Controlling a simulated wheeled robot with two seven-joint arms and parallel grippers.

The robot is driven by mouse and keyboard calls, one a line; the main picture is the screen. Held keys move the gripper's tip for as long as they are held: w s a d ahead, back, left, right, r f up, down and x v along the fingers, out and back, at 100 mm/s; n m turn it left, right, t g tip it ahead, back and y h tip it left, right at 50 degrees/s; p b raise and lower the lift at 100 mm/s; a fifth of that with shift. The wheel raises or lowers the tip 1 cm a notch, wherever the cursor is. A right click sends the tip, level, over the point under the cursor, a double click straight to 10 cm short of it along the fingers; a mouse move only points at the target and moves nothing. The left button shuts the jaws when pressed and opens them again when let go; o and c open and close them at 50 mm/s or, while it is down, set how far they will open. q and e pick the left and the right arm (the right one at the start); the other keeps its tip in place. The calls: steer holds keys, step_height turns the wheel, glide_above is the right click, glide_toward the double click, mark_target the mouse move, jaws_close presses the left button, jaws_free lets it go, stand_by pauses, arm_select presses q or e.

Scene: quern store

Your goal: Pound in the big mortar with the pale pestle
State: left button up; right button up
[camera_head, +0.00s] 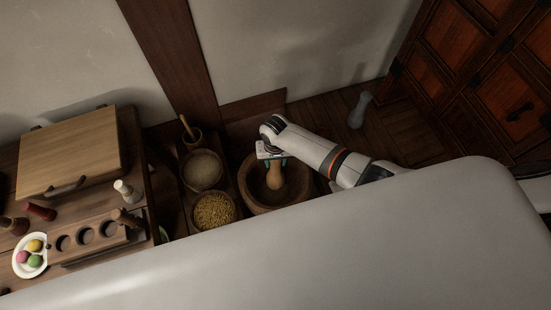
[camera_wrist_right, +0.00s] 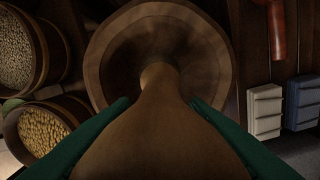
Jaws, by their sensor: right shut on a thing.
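The big mortar (camera_head: 246,188) is a wide brown wooden bowl at the centre of the head view. Its rim also shows in the right wrist view (camera_wrist_right: 110,52). The pale pestle (camera_head: 275,179), tan wood, points down into the mortar's opening. In the right wrist view the pestle (camera_wrist_right: 155,138) fills the lower middle, its narrower part over the bowl. My right gripper (camera_head: 271,157) is shut on the pestle, with a green finger on either side (camera_wrist_right: 160,106). I cannot tell whether the pestle touches the mortar's bottom. My left gripper is not in view.
Left of the mortar stand a tub of pale grain (camera_head: 203,169) and a tub of yellow grain (camera_head: 214,211). A small mortar (camera_head: 192,139) is behind them. A wooden box (camera_head: 70,150) and a holed rack (camera_head: 88,238) lie farther left. A grey pestle-shaped thing (camera_head: 359,109) stands right.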

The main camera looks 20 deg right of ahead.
step_height(320, 180, down, 6)
steer(key=b, duration=0.3)
steer(key=shift+b, duration=0.4)
steer(key=shift+f, duration=0.2)
steer(key=shift+f, duration=0.1)
step_height(320, 180, up, 8)
steer(key=p, duration=0.8)
step_height(320, 180, up, 10)
steer(key=p, duration=1)
steer(key=shift+f, duration=0.35)
